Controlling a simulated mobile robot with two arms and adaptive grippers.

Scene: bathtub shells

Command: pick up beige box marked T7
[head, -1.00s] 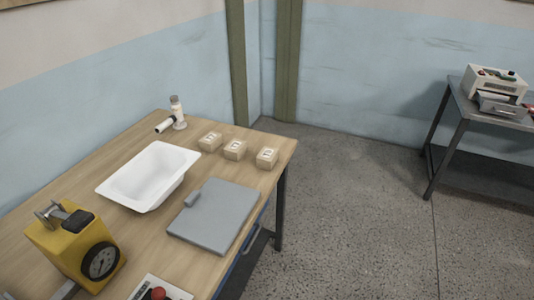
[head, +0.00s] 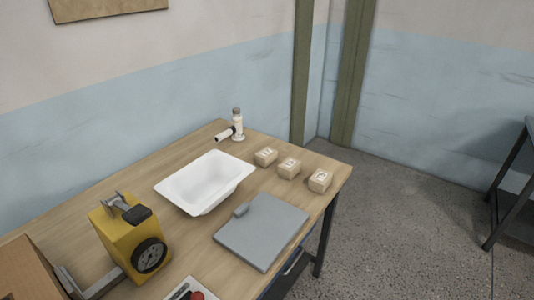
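Three small beige boxes stand in a row at the far right part of the wooden table (head: 185,152) in the head view: a left box (head: 265,157), a middle box (head: 289,168) and a right box (head: 320,181). Each has a pale label with dark marks on top. The marks are too small to read, so I cannot tell which is T7. Neither of my grippers is in view.
A white basin (head: 204,182) sits mid-table, with a grey flat plate (head: 262,232) to its right. A yellow device with a dial (head: 130,237) is at the near left, and a white cylinder fixture (head: 237,125) at the back. Open floor (head: 400,200) lies right of the table.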

